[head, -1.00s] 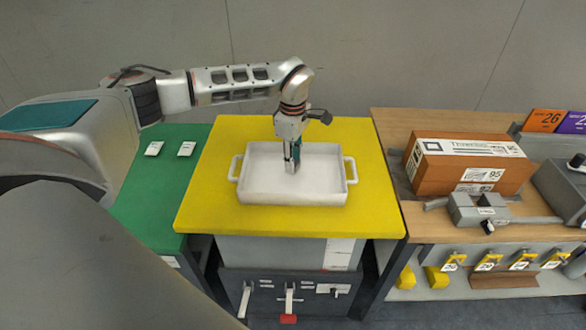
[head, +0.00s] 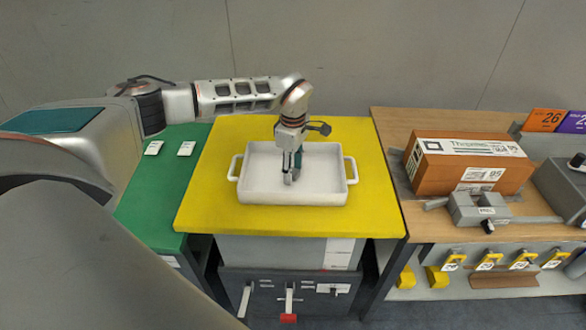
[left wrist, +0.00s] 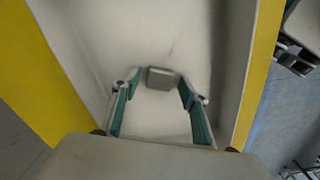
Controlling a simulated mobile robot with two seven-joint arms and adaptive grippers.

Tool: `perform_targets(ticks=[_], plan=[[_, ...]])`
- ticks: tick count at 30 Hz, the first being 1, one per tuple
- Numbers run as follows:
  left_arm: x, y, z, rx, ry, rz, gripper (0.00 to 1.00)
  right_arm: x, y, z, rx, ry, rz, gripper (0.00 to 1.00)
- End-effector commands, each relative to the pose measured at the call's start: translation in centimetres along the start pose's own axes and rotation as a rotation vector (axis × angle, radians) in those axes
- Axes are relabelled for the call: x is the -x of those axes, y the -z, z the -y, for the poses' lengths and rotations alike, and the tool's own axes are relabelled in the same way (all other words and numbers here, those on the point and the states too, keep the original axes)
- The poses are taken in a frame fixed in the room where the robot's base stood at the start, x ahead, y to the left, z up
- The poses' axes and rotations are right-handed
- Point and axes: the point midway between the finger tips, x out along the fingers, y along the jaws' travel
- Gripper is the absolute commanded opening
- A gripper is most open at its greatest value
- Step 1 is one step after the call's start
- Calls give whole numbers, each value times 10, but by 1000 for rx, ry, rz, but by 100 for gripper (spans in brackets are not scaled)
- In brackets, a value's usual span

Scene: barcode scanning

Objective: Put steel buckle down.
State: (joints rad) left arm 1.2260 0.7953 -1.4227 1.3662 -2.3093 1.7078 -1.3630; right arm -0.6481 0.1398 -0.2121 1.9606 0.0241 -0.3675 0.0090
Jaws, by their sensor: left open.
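The steel buckle (left wrist: 162,78) is a small grey block in the left wrist view. It lies on the floor of the white tray (head: 262,194), between and just beyond my left fingertips. My left gripper (head: 291,179) points down inside the tray, near its middle. Its teal fingers are spread apart in the left wrist view (left wrist: 158,88), with a gap on each side of the buckle. In the head view the buckle cannot be told apart from the fingertips. My right gripper is not in view.
The tray stands on a yellow tabletop (head: 210,205), with its walls close around my left gripper. A green table (head: 160,205) with two small white labelled pieces is at the left. A wooden bench (head: 415,220) at the right holds an orange-brown box (head: 440,172) and a grey clamp-like device (head: 475,209).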

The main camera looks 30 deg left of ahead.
Motion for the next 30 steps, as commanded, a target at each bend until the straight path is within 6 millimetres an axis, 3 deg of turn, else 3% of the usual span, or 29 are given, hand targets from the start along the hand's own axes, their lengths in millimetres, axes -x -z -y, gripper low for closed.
perform_targets(ticks=[7,21,30], plan=[[21,0,-1,0,-4,0,44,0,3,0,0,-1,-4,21],[109,0,-1,1,-3,0,44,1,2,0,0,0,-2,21],[123,0,0,0,0,0,44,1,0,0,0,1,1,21]])
